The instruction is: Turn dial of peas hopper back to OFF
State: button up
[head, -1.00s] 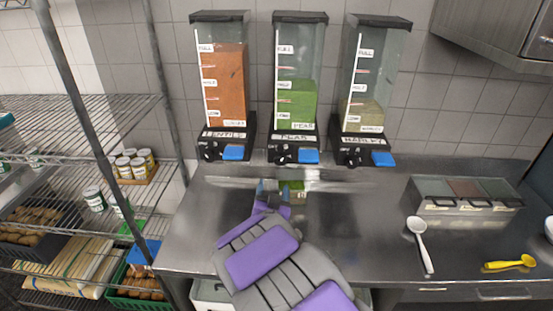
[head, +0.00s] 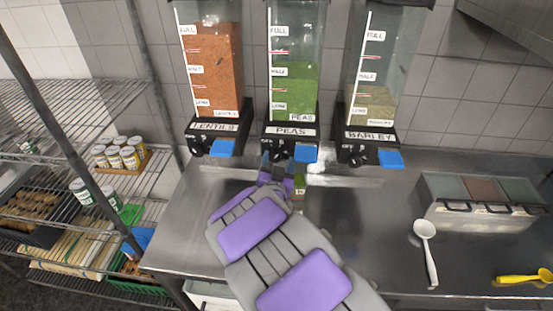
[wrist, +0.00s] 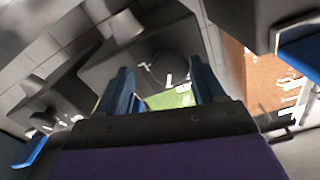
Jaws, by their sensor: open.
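The peas hopper (head: 293,85) hangs in the middle of the wall, with green peas, a PEAS label and a blue lever (head: 305,153). Its black dial (head: 281,149) is on the left of the base; its setting is too small to read. My gripper (head: 276,167) is just below and in front of this dial, partly hidden by my arm. In the wrist view, the two blue fingers (wrist: 163,80) are apart with nothing held between them. A dark round shape, seemingly the dial, lies beyond them, blurred. I cannot tell whether they touch it.
The lentils hopper (head: 213,85) hangs to the left and the barley hopper (head: 378,90) to the right. Below is a steel counter (head: 370,215) with a small green-marked item (head: 299,186), a white spoon (head: 427,250) and a lidded condiment box (head: 470,208). Wire shelves (head: 75,170) stand at left.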

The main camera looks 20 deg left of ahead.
jog(key=shift+a+f, duration=0.25)
jog(key=shift+a, duration=0.85)
jog(key=c, duration=0.5)
jog(key=shift+d, duration=0.45)
jog(key=c, duration=0.5)
jog(key=shift+a+r, duration=0.1)
jog(key=shift+c, duration=0.3)
